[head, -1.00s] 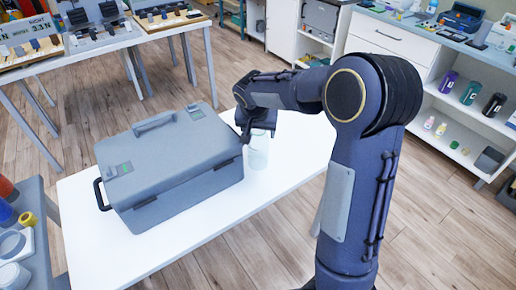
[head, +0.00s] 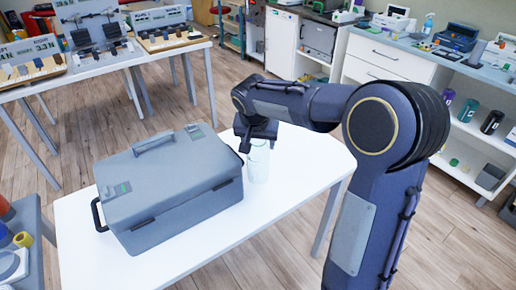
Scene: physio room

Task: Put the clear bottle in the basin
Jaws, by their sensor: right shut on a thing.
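The clear bottle (head: 259,165) is upright at the right side of the grey case, over the white table. My right gripper (head: 257,138) is at its top, shut on it, with the jaws pointing down. The gripper and wrist hide the bottle's upper end. I cannot tell whether the bottle's base touches the table or hangs just above it. No basin can be made out in this view. My left gripper is not in view.
A closed grey case (head: 170,190) with handles takes up much of the white table (head: 255,218). The table's right part is clear. A side table with boards stands behind left, shelves with bottles (head: 492,121) at right, and a trolley at lower left.

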